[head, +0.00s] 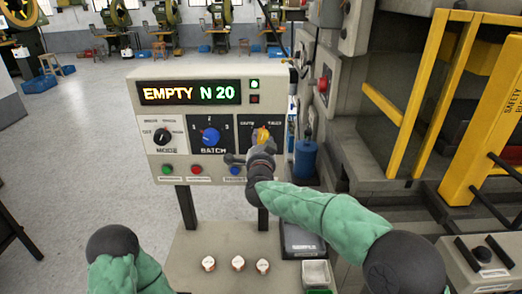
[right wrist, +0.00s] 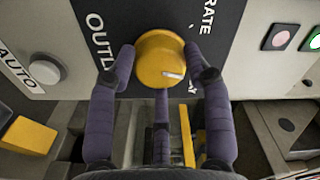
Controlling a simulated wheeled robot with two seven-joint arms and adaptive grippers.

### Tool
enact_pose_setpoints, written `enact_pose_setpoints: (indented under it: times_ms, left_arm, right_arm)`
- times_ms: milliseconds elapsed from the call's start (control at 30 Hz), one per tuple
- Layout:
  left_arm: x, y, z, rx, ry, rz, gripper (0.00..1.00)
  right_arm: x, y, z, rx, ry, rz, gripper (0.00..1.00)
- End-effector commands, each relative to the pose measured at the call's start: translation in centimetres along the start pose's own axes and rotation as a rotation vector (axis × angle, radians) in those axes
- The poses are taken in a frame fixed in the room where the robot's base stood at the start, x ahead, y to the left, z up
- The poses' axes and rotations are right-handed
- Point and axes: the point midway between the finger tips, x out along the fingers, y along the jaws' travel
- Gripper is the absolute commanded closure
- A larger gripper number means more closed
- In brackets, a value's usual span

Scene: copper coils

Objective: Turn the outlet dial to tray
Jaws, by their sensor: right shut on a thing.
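The yellow outlet dial (head: 262,135) sits at the right end of the grey control panel (head: 218,170). My right gripper (head: 262,148) reaches it from the front and partly hides it. In the right wrist view, the gripper's purple fingers (right wrist: 161,68) close around the dial (right wrist: 158,54), one on each side and one below. The dial's white mark (right wrist: 173,74) points to the lower right, toward a label whose visible letters end in "AY". The word "CRATE" stands at the upper right, partly cut off. My left gripper is out of view.
A blue batch dial (head: 210,137) and a black mode dial (head: 163,135) are to the left. The display (head: 189,92) reads "EMPTY N 20". Coloured buttons (head: 201,169) run below. Yellow guard rails (head: 440,90) stand at the right.

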Motion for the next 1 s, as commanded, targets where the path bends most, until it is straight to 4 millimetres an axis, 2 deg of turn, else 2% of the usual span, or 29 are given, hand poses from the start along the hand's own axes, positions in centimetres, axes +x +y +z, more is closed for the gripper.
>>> enact_pose_setpoints:
  times_ms: [100,500,1000]
  left_arm:
    - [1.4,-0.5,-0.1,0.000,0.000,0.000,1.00]
    - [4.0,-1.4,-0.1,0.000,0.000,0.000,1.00]
    - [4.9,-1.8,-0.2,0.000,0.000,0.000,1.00]
  right_arm:
    - [0.0,0.4,0.3,0.109,-0.001,0.001,0.82]
    - [0.0,0.3,0.2,0.419,-0.001,0.002,0.82]
    - [0.0,0.2,0.2,0.558,-0.002,0.004,0.82]
